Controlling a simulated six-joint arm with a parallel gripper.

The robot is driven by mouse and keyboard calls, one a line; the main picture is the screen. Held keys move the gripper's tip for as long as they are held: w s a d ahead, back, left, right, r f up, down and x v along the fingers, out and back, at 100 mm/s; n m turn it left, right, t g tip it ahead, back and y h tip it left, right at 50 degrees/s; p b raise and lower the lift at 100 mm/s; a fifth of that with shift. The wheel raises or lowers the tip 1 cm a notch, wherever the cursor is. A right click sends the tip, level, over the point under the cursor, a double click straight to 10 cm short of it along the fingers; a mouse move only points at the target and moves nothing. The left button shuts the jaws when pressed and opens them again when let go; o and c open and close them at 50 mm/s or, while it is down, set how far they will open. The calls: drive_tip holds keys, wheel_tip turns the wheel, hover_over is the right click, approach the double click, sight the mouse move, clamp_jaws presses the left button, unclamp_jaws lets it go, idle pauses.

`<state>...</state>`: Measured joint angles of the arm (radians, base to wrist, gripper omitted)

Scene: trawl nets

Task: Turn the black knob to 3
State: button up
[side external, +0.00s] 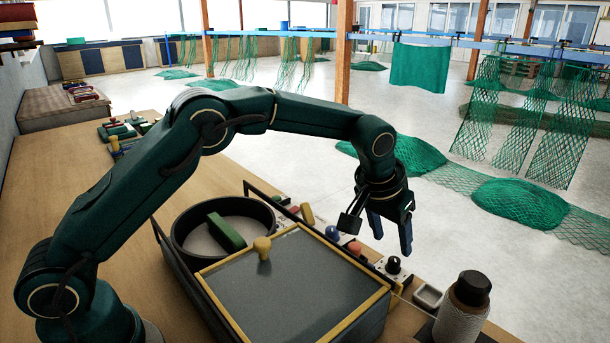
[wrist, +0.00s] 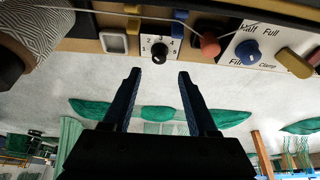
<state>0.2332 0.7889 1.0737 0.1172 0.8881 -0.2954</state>
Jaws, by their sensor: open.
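The black knob (side external: 393,265) sits on a small white plate along the right edge of the panel in the side view. In the wrist view the black knob (wrist: 160,53) is at top centre, with small numbers around it. Its pointer is too small to read surely. My gripper (side external: 391,236) points down, its blue fingers spread, above and near the knob in the side view. In the wrist view my gripper (wrist: 158,75) is open and empty. The knob lies beyond the fingertips, roughly centred between them and not touched.
A blue knob (wrist: 249,52), an orange-red knob (wrist: 210,43) and a yellow handle (wrist: 295,63) stand to one side of the black knob. On the other side are a square white tray (side external: 428,295) and a wound spool (side external: 459,322). A yellow-edged lid (side external: 300,290) adjoins the row.

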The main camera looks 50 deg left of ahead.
sight(394, 259)
drive_tip(key=shift+d+f, duration=0.1)
drive_tip(key=shift+f, duration=0.45)
drive_tip(key=shift+x, duration=2.2)
drive_tip(key=shift+c, duration=0.3)
clamp_jaws()
